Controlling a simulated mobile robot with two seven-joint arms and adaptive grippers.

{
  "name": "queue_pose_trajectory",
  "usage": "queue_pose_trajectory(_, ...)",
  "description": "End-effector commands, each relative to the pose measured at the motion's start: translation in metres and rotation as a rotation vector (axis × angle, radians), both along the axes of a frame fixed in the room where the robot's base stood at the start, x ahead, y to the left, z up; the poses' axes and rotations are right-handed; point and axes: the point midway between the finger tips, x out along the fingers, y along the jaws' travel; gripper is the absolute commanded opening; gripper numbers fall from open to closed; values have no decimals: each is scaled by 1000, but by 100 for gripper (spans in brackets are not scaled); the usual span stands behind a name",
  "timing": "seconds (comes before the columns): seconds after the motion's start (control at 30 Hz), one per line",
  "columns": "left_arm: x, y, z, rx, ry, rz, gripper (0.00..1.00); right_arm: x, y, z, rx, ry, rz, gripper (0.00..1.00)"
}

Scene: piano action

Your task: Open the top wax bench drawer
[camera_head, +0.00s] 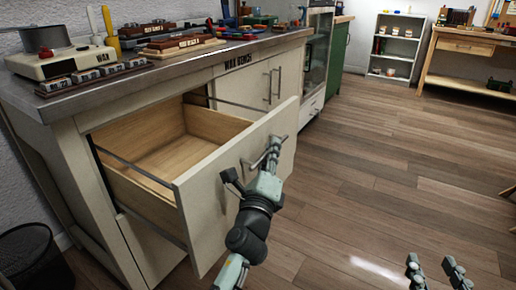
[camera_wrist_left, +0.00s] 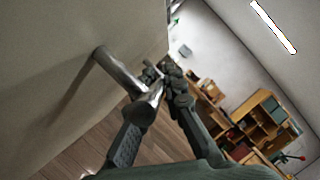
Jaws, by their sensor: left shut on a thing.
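The top wax bench drawer (camera_head: 230,188) is pulled well out of the wax bench (camera_head: 82,178), and its bare wooden inside shows empty. My left gripper (camera_head: 272,152) is at the drawer's front, shut on the drawer handle. In the left wrist view the metal handle (camera_wrist_left: 118,72) runs from the pale drawer front in between the fingers of the left gripper (camera_wrist_left: 160,90). My right gripper (camera_head: 436,272) shows only at the bottom right edge, low over the floor. Its two fingers are apart with nothing between them, and it is clear of the bench.
The bench top carries a wax heater (camera_head: 70,62), trays and tools. A black bin (camera_head: 32,258) stands at the lower left. Closed cabinet doors (camera_head: 262,82) are beyond the drawer. The wooden floor (camera_head: 385,170) to the right is clear, with a white shelf (camera_head: 395,48) and a wooden table (camera_head: 470,82) at the back.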

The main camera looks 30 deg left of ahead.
Motion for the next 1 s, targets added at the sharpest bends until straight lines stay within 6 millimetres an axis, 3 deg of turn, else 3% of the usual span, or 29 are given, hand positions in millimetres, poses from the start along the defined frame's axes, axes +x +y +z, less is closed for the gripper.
queue_pose_trajectory(0.2, -1, -13, -1, -1, 1, 2, 0, 0, 6, 13, 28, -60, 12, 40)
queue_pose_trajectory(0.6, -1, -14, 0, 1, 2, 2, 0, 0, 7, 15, 32, -67, 13, 40)
queue_pose_trajectory(0.63, -1, -14, 0, 1, 2, 2, 13, 0, 7, 15, 32, -67, 13, 40)
queue_pose_trajectory(0.77, -1, -14, 0, 0, 1, 2, 30, 0, 7, 15, 32, -68, 13, 40)
queue_pose_trajectory(1.0, -1, -14, 0, 1, 0, 2, 31, 0, 7, 15, 32, -68, 13, 40)
